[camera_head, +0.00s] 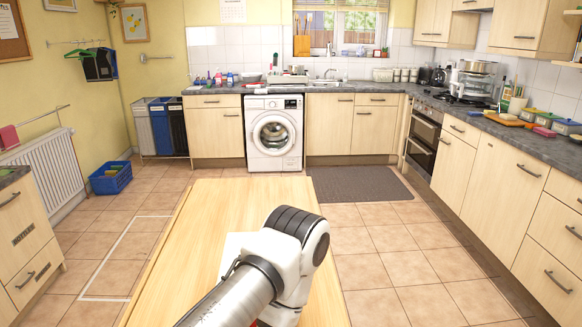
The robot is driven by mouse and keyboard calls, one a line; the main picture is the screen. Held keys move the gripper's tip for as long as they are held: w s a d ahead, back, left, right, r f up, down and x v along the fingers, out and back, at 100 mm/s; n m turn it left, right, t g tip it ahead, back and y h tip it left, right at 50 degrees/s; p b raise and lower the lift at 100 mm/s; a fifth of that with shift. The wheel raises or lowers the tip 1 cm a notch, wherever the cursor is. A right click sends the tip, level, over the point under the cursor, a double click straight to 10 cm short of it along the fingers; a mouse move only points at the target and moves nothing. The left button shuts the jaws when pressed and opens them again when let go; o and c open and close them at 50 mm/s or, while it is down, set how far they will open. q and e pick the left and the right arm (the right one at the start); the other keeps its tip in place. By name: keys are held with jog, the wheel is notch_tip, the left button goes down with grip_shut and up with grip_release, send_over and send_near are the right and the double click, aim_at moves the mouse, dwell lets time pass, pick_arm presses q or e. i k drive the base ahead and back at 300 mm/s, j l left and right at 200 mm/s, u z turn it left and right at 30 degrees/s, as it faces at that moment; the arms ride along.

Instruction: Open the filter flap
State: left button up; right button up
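The white washing machine (273,134) stands under the counter at the far wall, across the floor. Its round door (272,133) looks closed. The filter flap is too small to make out clearly on the low front of the machine. One of my arms, a grey tube with a white and black joint, rises from the bottom edge in front of the wooden surface. No gripper fingers show, so neither gripper is in view. I cannot tell what either gripper holds.
A light wooden tabletop (200,225) lies in front of me. A dark mat (358,184) is on the tiled floor right of the washing machine. A blue crate (111,178) and laundry bins (163,127) stand at the left. Open floor (400,260) lies at the right.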

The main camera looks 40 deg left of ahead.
aim_at(291, 164)
jog(key=i+l, duration=0.2)
jog(key=l, duration=0.15)
jog(key=i+l+z, duration=0.15)
jog(key=l, duration=0.25)
jog(key=i+l, duration=0.25)
jog(key=i+l+u, duration=0.3)
jog(key=i, duration=0.3)
jog(key=i+l+u, duration=0.35)
jog(key=i+l, duration=0.2)
jog(key=i+j+u, duration=0.2)
jog(key=i+u, duration=0.2)
jog(key=i, duration=0.65)
jog(key=i+l+u, duration=0.15)
jog(key=i+u, duration=0.2)
jog(key=i, duration=2.1)
jog(key=i+u, duration=0.1)
jog(key=i, duration=1.25)
jog(key=i+l, duration=0.15)
jog(key=i, duration=1.2)
jog(key=i+l, duration=0.1)
jog(key=i, duration=1.25)
jog(key=j+u, duration=0.05)
